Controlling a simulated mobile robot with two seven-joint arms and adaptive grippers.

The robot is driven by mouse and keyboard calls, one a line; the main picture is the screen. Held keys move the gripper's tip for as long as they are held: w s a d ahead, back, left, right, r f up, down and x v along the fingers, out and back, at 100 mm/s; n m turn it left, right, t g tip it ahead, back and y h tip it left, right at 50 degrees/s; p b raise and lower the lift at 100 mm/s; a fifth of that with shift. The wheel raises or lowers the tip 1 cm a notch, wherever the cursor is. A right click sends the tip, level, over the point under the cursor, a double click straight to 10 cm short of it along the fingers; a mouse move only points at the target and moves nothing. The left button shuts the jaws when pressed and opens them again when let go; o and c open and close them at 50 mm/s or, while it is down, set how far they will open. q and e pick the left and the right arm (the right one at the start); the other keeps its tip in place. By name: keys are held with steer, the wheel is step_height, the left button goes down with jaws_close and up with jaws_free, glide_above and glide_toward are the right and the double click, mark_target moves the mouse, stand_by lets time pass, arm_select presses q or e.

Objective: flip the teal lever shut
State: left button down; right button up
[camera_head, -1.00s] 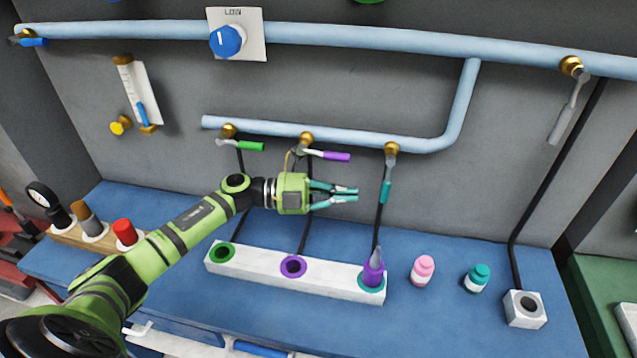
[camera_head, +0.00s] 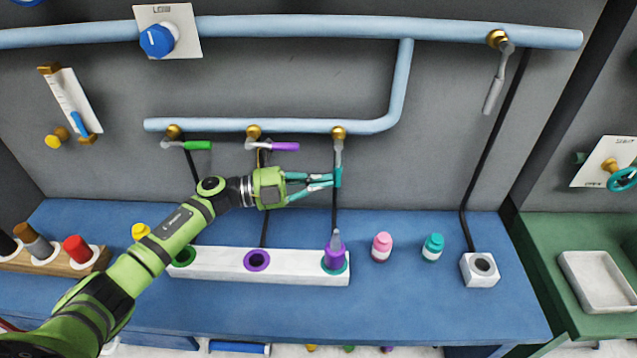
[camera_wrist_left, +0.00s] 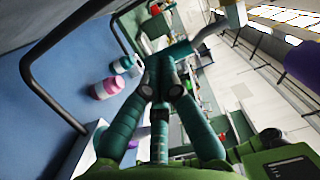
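The teal lever (camera_head: 338,176) hangs straight down from its brass valve (camera_head: 338,133) at the right end of the lower pipe. My left gripper (camera_head: 330,182) comes from the left, with its teal fingertips right at the lever's teal handle. The fingers are partly open, with a narrow gap between the tips. In the left wrist view the fingertips (camera_wrist_left: 162,90) stand close to the teal lever (camera_wrist_left: 172,52), whose grey shank runs up right. Whether they touch it cannot be told. My right gripper is not in view.
Green (camera_head: 197,145) and purple (camera_head: 285,147) levers point sideways on the same pipe. Below, a white block (camera_head: 212,265) holds ringed sockets and a purple bottle (camera_head: 334,254). Pink (camera_head: 381,247) and teal (camera_head: 432,247) bottles stand to its right on the blue bench (camera_head: 420,310).

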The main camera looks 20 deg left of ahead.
arm_select(q)
steer(key=w+d+r+n+t+h+b, duration=0.1)
steer(key=w+d+r+t+h+b, duration=0.2)
steer(key=d+b, duration=0.8)
steer(key=shift+r+n+h+b, duration=0.3)
steer(key=shift+r+h+b, duration=0.5)
steer(key=shift+b, duration=0.45)
steer(key=shift+w+r, duration=0.1)
stand_by(0.5)
steer(key=v, duration=0.7)
steer(key=shift+a, duration=0.15)
steer(key=shift+f, duration=0.25)
